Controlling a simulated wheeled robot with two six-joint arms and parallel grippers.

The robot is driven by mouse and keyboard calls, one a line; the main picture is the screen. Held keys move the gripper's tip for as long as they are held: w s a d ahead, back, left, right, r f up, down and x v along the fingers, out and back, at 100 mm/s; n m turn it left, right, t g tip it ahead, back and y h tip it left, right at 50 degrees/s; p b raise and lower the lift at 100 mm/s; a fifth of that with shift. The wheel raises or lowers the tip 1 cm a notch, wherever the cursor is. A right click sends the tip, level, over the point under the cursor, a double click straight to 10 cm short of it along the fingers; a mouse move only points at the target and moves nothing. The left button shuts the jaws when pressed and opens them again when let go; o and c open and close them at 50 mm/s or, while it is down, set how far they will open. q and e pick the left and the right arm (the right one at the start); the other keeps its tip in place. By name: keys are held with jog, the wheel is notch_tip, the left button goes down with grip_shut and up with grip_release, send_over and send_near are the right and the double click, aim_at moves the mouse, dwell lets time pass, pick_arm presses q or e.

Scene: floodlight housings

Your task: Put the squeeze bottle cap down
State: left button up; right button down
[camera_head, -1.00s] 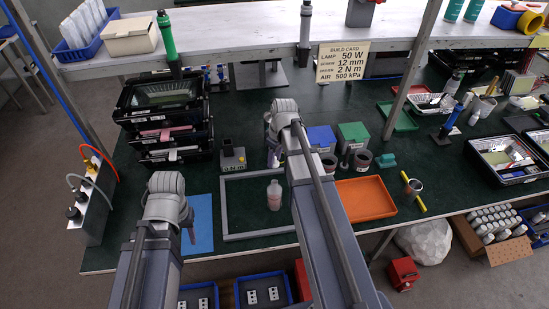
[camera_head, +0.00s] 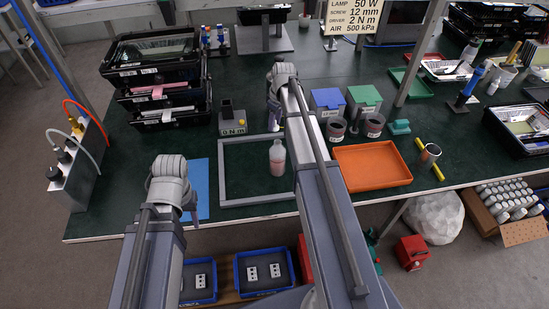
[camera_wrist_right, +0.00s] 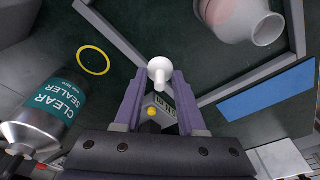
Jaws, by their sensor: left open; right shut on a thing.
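The squeeze bottle cap (camera_wrist_right: 160,70), white with a round tip, is between the fingers of my right gripper (camera_wrist_right: 157,88), which is shut on it. In the head view my right gripper (camera_head: 274,122) is at the grey frame's far side, beyond the squeeze bottle; the cap is too small to make out there. The squeeze bottle (camera_head: 277,158), pinkish and translucent, stands uncapped inside the frame; its open neck also shows in the right wrist view (camera_wrist_right: 268,30). My left gripper (camera_head: 193,215) is open near the blue mat's front edge.
The grey frame (camera_head: 228,202) lies on the green bench beside the blue mat (camera_head: 202,180). A clear sealer container (camera_wrist_right: 45,112) and a yellow ring (camera_wrist_right: 93,60) are near the right gripper. Blue and green boxes (camera_head: 363,97) and an orange tray (camera_head: 372,168) lie to the right.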

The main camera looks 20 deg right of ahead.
jog(key=shift+w+d+f+b, duration=0.15)
jog(key=shift+w+f+b, duration=0.1)
jog(key=shift+w+f, duration=0.25)
jog(key=shift+w+d+f+b, duration=0.1)
jog(key=shift+w+f+b, duration=0.15)
jog(key=shift+f, duration=0.3)
pick_arm(q)
notch_tip(320, 180, down, 8)
jog(key=b, duration=0.6)
jog(key=shift+f, duration=0.15)
pick_arm(e)
notch_tip(320, 180, down, 6)
jog(key=shift+f, duration=0.1)
pick_arm(q)
notch_tip(320, 180, down, 4)
jog(key=b, duration=0.3)
jog(key=shift+b, duration=0.4)
pick_arm(e)
notch_tip(320, 180, down, 4)
jog(key=shift+r, duration=0.15)
jog(key=c, duration=0.5)
grip_release()
pick_arm(q)
jog(key=shift+r, duration=0.2)
